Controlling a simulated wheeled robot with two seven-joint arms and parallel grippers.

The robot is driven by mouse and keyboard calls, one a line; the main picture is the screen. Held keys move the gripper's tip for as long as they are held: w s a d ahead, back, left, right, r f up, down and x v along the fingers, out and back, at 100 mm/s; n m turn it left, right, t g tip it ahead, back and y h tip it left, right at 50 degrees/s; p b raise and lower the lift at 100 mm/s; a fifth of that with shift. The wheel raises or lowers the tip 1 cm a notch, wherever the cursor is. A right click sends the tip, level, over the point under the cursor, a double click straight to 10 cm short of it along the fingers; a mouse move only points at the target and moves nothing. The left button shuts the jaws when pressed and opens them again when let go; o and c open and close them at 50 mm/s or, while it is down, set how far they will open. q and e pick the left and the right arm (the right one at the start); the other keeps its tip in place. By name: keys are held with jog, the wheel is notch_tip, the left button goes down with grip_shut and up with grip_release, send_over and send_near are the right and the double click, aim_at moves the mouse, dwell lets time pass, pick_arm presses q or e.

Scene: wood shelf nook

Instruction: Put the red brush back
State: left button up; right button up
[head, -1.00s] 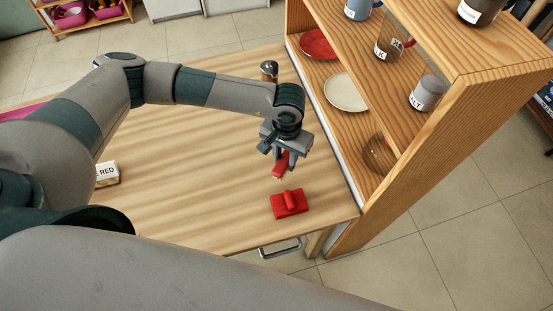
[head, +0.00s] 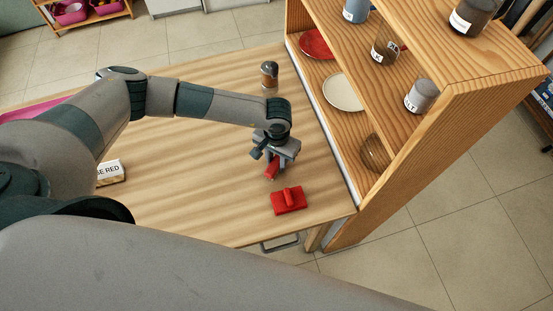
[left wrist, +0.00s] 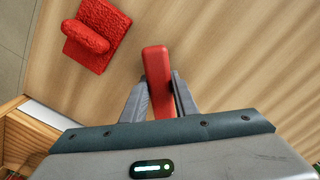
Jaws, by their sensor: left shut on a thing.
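My left gripper (head: 273,163) is shut on a red brush (head: 271,173) and holds it over the wooden table, near the shelf. In the left wrist view the brush (left wrist: 157,70) is a long, smooth red bar between the two fingers (left wrist: 160,100); its far end points away from the gripper. A red flat piece with a raised rounded handle (head: 290,203) lies on the table near the front right corner. It also shows at the upper left of the left wrist view (left wrist: 112,22), apart from the brush. My right gripper is not in view.
A wooden shelf (head: 455,110) with plates, jars and a glass bowl (head: 375,153) stands along the table's right side. A dark-topped jar (head: 269,75) stands at the table's back. A white labelled box (head: 110,172) lies at left. The table's middle (head: 195,165) is clear.

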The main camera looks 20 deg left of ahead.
pick_arm(q)
jog(key=shift+f, duration=0.15)
jog(key=shift+f, duration=0.2)
jog(key=shift+b, duration=0.3)
jog(key=o, duration=1)
jog(key=shift+o, duration=0.2)
jog(key=shift+r, duration=0.1)
